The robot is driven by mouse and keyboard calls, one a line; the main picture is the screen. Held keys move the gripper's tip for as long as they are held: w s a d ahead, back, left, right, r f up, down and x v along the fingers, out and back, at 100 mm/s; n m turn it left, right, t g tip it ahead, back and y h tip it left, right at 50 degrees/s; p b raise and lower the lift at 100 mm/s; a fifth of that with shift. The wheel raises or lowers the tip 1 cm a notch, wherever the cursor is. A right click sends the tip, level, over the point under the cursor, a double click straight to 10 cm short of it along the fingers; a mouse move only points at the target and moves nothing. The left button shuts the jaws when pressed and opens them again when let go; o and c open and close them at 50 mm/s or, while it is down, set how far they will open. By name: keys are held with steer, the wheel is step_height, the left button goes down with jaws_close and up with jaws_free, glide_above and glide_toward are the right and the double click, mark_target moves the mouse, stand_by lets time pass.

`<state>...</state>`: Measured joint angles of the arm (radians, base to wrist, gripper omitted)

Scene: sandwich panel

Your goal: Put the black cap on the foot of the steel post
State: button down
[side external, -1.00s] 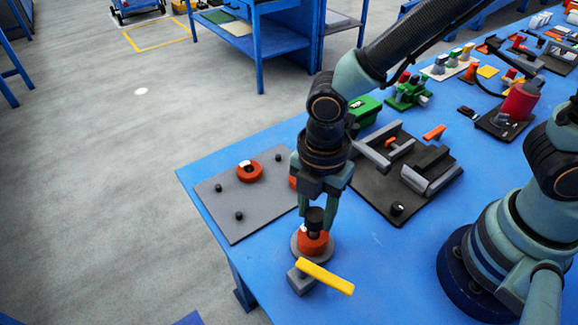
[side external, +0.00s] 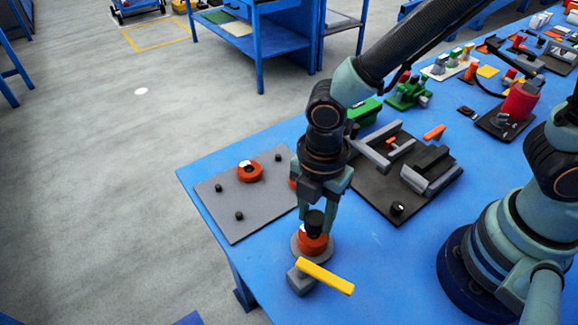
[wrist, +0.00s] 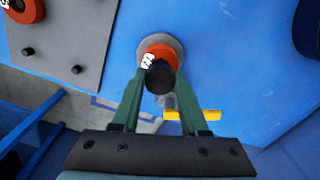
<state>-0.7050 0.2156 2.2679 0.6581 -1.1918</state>
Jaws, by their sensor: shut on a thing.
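My gripper (side external: 315,218) points down and is shut on the black cap (side external: 314,224). In the wrist view the cap (wrist: 159,78) sits between the two fingertips (wrist: 160,70). Directly below it is an orange-red round part (side external: 313,244) on a grey round base (side external: 296,251). The wrist view shows this part (wrist: 160,48) with a white marking. I cannot tell whether the cap touches it. I cannot make out the steel post or its foot; the cap and fingers may hide it.
A yellow lever (side external: 326,277) on a grey block (side external: 300,283) stands close in front of the base. A grey plate (side external: 225,212) with black pegs and a red ring (side external: 250,171) lies left. A black fixture board (side external: 370,195) lies behind right. Blue tabletop (side external: 385,265) is clear to the right.

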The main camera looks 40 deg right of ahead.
mark_target(315, 217)
steer(key=shift+f, duration=0.35)
stand_by(0.5)
steer(key=shift+c, duration=0.2)
jaws_free()
steer(key=shift+r, duration=0.1)
steer(key=shift+r, duration=3.65)
